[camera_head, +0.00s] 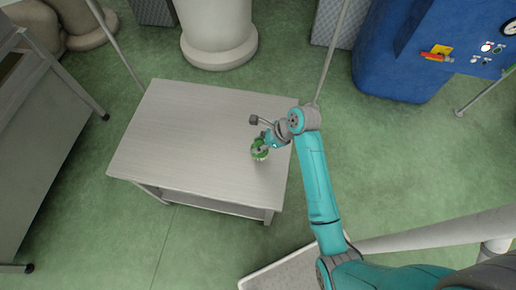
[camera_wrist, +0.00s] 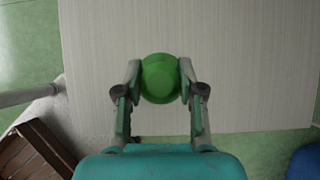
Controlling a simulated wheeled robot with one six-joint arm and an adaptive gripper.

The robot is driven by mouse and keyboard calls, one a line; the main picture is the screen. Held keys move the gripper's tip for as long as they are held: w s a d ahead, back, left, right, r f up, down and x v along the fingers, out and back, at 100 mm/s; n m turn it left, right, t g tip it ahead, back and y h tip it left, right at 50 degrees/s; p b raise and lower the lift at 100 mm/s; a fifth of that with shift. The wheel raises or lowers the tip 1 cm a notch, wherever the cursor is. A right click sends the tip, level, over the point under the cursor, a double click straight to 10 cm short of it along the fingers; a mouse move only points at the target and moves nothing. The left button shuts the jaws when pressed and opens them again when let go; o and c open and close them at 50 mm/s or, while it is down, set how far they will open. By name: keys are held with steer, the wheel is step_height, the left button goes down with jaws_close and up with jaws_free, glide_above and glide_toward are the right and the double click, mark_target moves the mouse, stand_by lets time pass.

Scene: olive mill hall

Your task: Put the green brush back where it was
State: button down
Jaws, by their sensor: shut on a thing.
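The green brush (camera_head: 259,153) is at the right part of the grey table (camera_head: 170,135) in the head view. It also shows in the wrist view as a round green shape (camera_wrist: 160,78) between my two fingers. My gripper (camera_wrist: 160,80) is shut on the green brush, with one finger on each side. In the head view my gripper (camera_head: 262,146) is over the table top near its right edge. I cannot tell whether the brush touches the table or hangs just above it. The brush's underside is hidden.
The rest of the table top is bare. A blue machine (camera_head: 405,55) stands at the upper right and a pale round column (camera_head: 217,35) behind the table. A grey metal unit (camera_head: 40,140) stands at the left. A brown slatted crate (camera_wrist: 35,152) shows at the lower left in the wrist view.

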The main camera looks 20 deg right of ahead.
steer(key=shift+f, duration=2)
steer(key=c, duration=0.7)
jaws_free()
steer(key=v, duration=1.2)
steer(key=shift+s, duration=0.1)
